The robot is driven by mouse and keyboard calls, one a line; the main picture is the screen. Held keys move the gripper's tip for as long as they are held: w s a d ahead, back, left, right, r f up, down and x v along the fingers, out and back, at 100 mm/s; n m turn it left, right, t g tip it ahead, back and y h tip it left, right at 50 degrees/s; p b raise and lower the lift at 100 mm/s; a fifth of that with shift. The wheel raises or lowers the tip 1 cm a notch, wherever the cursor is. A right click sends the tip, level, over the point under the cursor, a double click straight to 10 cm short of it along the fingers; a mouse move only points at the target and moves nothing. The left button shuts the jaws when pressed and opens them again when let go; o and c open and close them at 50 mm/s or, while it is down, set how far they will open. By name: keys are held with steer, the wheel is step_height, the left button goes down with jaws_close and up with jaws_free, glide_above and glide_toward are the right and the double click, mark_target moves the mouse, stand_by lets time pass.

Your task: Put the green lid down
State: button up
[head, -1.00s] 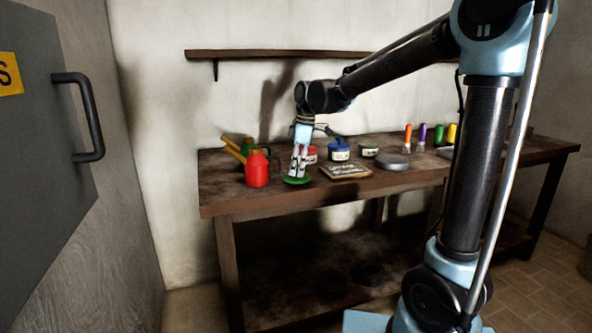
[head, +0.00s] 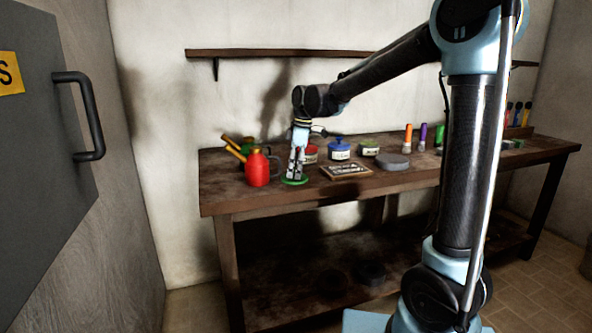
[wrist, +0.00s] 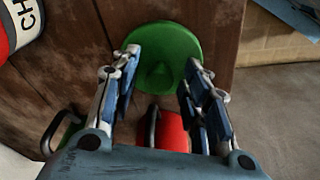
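The green lid (head: 294,182) is a round disc at the bench's front edge, seen below my gripper. In the wrist view the lid (wrist: 160,40) lies knob up over the bench top, inside the bench edge, and looks flat on the wood. My gripper (head: 295,176) points down over it. In the wrist view the gripper's fingers (wrist: 162,62) are spread wide, one on each side of the lid's knob, with a clear gap to the knob. The fingertips overlap the lid's outer edges in the picture; whether they touch it I cannot tell.
A red watering can (head: 258,170) stands close left of the lid, with a green one (head: 247,146) behind. A framed board (head: 345,170) lies to the right. Tins, including a blue one (head: 339,149), and a grey disc (head: 394,161) stand farther back and right.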

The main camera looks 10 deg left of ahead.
steer(key=shift+r, duration=0.15)
step_height(320, 180, up, 12)
steer(key=d, duration=0.2)
stand_by(0.5)
steer(key=s+d+f+m, duration=0.3)
steer(key=d, duration=0.5)
steer(key=s+d+f+m+t, duration=0.1)
steer(key=s+d+f+m, duration=0.25)
steer(key=d, duration=0.55)
steer(key=s+d+f+m, duration=0.2)
steer(key=d+m, duration=0.1)
steer(key=d, duration=0.5)
steer(key=s+d+f+m+t+h, duration=0.1)
steer(key=s+d+f+m, duration=0.9)
steer(key=f, duration=0.7)
steer(key=s+d, duration=0.3)
steer(key=s, duration=0.1)
steer(key=shift+s+d+h, duration=0.3)
steer(key=shift+s+h, duration=0.1)
